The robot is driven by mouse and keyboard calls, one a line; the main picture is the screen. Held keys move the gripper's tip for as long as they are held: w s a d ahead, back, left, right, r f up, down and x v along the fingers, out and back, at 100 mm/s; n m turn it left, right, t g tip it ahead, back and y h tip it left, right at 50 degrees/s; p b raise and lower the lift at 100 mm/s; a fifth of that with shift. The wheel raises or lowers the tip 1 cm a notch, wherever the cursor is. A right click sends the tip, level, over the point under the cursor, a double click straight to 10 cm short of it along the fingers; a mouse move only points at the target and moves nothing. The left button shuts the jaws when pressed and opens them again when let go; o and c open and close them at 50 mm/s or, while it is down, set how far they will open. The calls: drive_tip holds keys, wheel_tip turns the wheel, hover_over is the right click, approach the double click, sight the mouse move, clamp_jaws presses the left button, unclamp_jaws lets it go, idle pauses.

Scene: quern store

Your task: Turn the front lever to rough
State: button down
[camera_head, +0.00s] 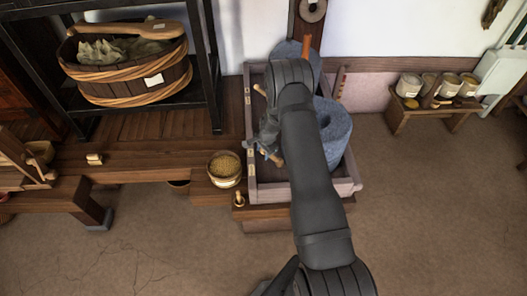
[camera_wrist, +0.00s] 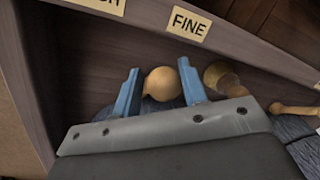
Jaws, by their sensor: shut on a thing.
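The wooden knob of the front lever (camera_wrist: 162,84) sits between the two blue fingers of my gripper (camera_wrist: 160,88), which is shut on it. In the wrist view the knob is beside the trough wall, a little left of the FINE label (camera_wrist: 187,23). A second label (camera_wrist: 100,3) is cut off at the top edge; only its last letters show. In the head view my gripper (camera_head: 266,143) is at the left inside of the quern's trough. My arm and gripper hide most of the lever there.
The blue-grey millstone (camera_head: 333,130) stands in the wooden trough (camera_head: 346,188), partly behind my arm. Another wooden lever (camera_head: 260,90) is farther back; wooden parts (camera_wrist: 222,78) lie right of my fingers. A grain bowl (camera_head: 224,168) stands left of the trough.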

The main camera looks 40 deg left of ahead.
drive_tip(key=shift+s+d+n+g, duration=0.3)
drive_tip(key=shift+d+n, duration=0.65)
drive_tip(key=shift+n, duration=0.7)
drive_tip(key=shift+s+d+n+g, duration=0.3)
drive_tip(key=shift+d+n, duration=0.6)
drive_tip(key=shift+n, duration=0.8)
drive_tip(key=shift+s+d+n+g, duration=0.2)
drive_tip(key=shift+s+d+n, duration=0.15)
drive_tip(key=shift+d+n, duration=0.95)
drive_tip(key=shift+a+n, duration=0.3)
drive_tip(key=shift+n, duration=0.15)
drive_tip(key=c, duration=0.9)
unclamp_jaws()
drive_tip(key=shift+r, duration=0.15)
drive_tip(key=v, duration=1.7)
drive_tip(key=shift+w+a+r, duration=0.1)
drive_tip(key=shift+a+r, duration=0.05)
drive_tip(key=shift+a, duration=0.1)
